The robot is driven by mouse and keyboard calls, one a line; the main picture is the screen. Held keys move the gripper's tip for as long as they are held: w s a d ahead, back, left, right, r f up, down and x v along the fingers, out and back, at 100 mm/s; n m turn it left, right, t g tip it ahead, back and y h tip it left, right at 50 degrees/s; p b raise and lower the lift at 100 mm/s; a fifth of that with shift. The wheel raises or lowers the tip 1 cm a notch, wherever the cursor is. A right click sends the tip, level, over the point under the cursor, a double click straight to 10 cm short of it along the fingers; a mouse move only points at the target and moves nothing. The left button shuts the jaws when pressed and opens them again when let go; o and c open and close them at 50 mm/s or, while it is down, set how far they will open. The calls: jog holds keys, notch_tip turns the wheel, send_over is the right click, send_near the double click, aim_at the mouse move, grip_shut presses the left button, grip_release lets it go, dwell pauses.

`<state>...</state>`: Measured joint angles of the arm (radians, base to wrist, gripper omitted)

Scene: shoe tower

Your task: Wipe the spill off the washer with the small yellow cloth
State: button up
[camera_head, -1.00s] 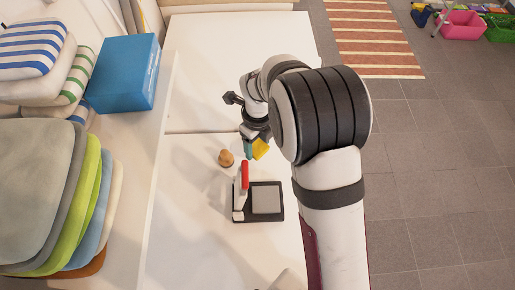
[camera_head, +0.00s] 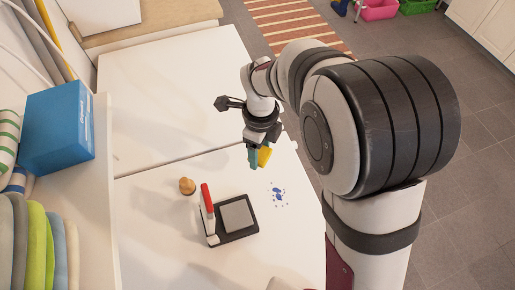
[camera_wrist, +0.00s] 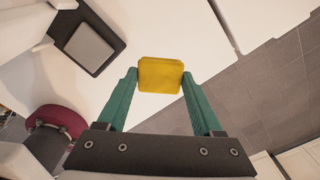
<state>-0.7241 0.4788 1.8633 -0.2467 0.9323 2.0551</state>
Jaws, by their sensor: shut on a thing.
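The small yellow cloth (camera_head: 265,157) is held in my gripper (camera_head: 257,156). In the wrist view the cloth (camera_wrist: 160,75) sits between the tips of the two green fingers (camera_wrist: 160,77), which are shut on it. A blue spill (camera_head: 277,195) with small droplets lies on the white washer top (camera_head: 160,240), near its right side. In the head view my gripper is a little above and left of the spill, apparently raised over the surface. The spill does not show in the wrist view.
A dark tray with a grey pad (camera_head: 238,215) and a red-handled tool (camera_head: 207,205) stands left of the spill. A small brown wooden object (camera_head: 187,186) is behind them. The rear white top is clear.

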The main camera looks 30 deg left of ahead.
aim_at(288, 192)
jog(key=c, duration=0.4)
jog(key=shift+d+f+n, duration=0.2)
jog(key=shift+d+n, duration=0.25)
jog(key=shift+n, duration=0.35)
jog(key=d+f+n, duration=0.3)
jog(key=d+n, duration=0.4)
jog(key=n, duration=0.9)
jog(key=shift+s+d+f, duration=0.1)
jog(key=shift+f, duration=1.55)
jog(key=shift+s+d+f, duration=0.1)
jog(key=shift+f, duration=1.55)
jog(key=shift+s+a+f, duration=0.35)
jog(key=shift+f, duration=0.2)
jog(key=shift+c, duration=0.5)
jog(key=shift+s+a+f, duration=0.1)
jog(key=shift+s+a, duration=0.95)
jog(key=shift+w+d, duration=1.3)
jog(key=shift+d, duration=0.25)
jog(key=shift+s+d, duration=0.1)
jog(key=shift+s, duration=0.2)
jog(key=shift+s+a, duration=1.35)
jog(key=shift+a, duration=0.05)
jog(key=shift+w+d, duration=1.4)
jog(key=shift+w+r, duration=0.1)
jog(key=shift+r, duration=4.05)
